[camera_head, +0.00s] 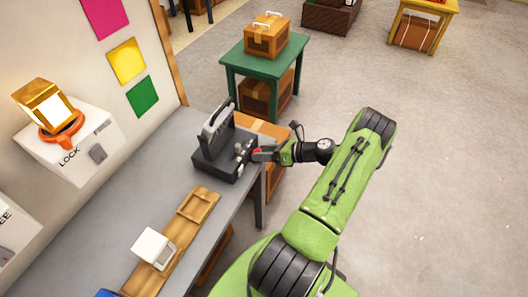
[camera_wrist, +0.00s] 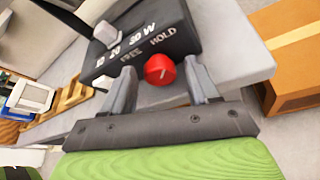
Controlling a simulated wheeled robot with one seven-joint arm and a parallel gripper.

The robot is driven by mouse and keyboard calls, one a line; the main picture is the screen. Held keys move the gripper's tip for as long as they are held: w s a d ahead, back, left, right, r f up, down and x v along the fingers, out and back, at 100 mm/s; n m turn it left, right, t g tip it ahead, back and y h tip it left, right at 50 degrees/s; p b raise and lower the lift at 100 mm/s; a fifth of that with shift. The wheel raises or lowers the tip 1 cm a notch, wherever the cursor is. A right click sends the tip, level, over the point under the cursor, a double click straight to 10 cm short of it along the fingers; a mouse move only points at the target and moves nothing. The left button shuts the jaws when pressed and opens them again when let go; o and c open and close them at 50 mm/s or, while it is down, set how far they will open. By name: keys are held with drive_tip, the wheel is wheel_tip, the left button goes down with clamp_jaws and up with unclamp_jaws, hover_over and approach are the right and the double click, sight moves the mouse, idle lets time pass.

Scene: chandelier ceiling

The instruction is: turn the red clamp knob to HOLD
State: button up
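The red clamp knob (camera_wrist: 160,70) sits on the front of a dark grey device (camera_head: 222,160), below the printed words FREE and HOLD. A short pale mark shows on the knob's face, but I cannot tell for sure which word it points to. My gripper (camera_wrist: 161,78) is open, with one finger on each side of the knob. Gaps show between the knob and both fingers in the wrist view. In the head view my gripper (camera_head: 263,154) reaches the device's right side, and the knob (camera_head: 257,153) is a partly hidden red spot.
The device stands on a grey bench (camera_head: 120,200) near its end. A wooden tray (camera_head: 186,225) with a white block (camera_head: 153,248) lies nearer. A cardboard box (camera_wrist: 290,65) is close on the right in the wrist view. A green table (camera_head: 265,60) stands behind.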

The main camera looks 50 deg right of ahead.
drive_tip(key=p+v, duration=0.1)
drive_tip(key=v, duration=1.4)
drive_tip(key=shift+s+d+p, duration=0.15)
drive_tip(key=shift+s+p, duration=0.2)
drive_tip(key=shift+p, duration=0.05)
drive_tip(key=shift+r, duration=0.1)
drive_tip(key=w+a+r+n+g+y, duration=0.1)
drive_tip(key=w+a+r+n+g, duration=0.5)
drive_tip(key=w+a+r+n, duration=0.3)
drive_tip(key=w+a+r+n+g+h, duration=0.35)
drive_tip(key=a+r+n, duration=0.45)
drive_tip(key=a+n, duration=0.35)
drive_tip(key=s+a+r+n+h, duration=0.1)
drive_tip(key=s+a+r+n, duration=0.1)
drive_tip(key=a+r+n, duration=0.3)
drive_tip(key=s+a+r+n+h, duration=0.1)
drive_tip(key=s+a+n+h, duration=0.15)
drive_tip(key=a, duration=0.45)
drive_tip(key=s+a+r+n+t, duration=0.2)
drive_tip(key=s+n, duration=0.6)
drive_tip(key=shift+a+p, duration=0.35)
drive_tip(key=shift+p, duration=0.1)
